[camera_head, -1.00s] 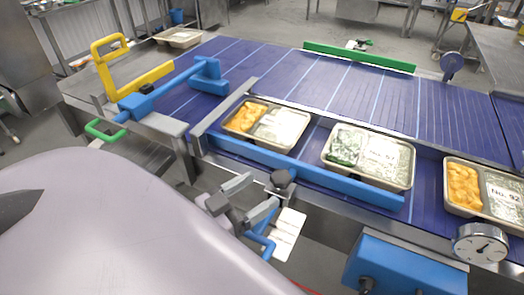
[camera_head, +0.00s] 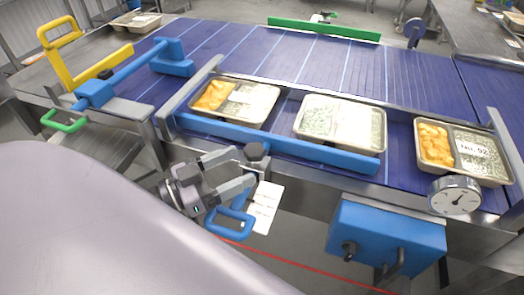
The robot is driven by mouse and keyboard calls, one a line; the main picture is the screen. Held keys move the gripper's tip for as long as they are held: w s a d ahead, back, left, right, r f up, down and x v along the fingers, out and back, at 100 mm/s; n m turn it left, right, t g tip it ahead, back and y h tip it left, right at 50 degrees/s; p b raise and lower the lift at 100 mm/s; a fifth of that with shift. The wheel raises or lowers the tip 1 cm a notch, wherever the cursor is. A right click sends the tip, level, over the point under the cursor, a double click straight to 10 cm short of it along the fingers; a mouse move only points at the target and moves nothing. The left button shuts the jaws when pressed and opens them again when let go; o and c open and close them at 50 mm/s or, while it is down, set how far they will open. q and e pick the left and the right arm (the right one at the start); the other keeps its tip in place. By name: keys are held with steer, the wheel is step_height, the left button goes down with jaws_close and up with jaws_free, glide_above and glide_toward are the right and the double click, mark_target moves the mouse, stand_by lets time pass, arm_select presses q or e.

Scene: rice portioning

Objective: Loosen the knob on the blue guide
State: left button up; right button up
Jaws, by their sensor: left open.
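The blue guide (camera_head: 280,146) is a long bar along the near side of the purple belt. A dark knob (camera_head: 256,152) sits on a bracket at its near side, around the middle of the bar. My left gripper (camera_head: 242,168) is open and empty. Its two grey fingers point right toward the knob, with the upper fingertip just left of it and the lower one below it. I cannot tell whether either finger touches the knob or its bracket. My right gripper is out of view.
A blue looped handle (camera_head: 233,222) and a white card (camera_head: 265,205) hang below the knob. Food trays (camera_head: 339,123) stand on the belt behind the guide. A round dial (camera_head: 455,196) and a blue box (camera_head: 385,240) are at the right.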

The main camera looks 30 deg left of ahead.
mark_target(254, 149)
arm_select(q)
steer(key=shift+w+a+f+m+g+h+b, duration=0.2)
steer(key=shift+w+a+m+g+h+b, duration=0.15)
steer(key=shift+a+m+g+h+b, duration=0.2)
steer(key=shift+w+a+m+g+b, duration=0.2)
steer(key=shift+w+a+b, duration=0.1)
steer(key=shift+w, duration=0.2)
steer(key=shift+w+a+m+g+b, duration=0.15)
steer(key=shift+w+a+b, duration=0.1)
steer(key=shift+w, duration=0.2)
steer(key=shift+b+x, duration=0.9)
steer(key=shift+x, duration=0.25)
steer(key=shift+b+x, duration=0.45)
steer(key=shift+x, duration=1.85)
steer(key=shift+d+r, duration=0.1)
steer(key=shift+r, duration=0.05)
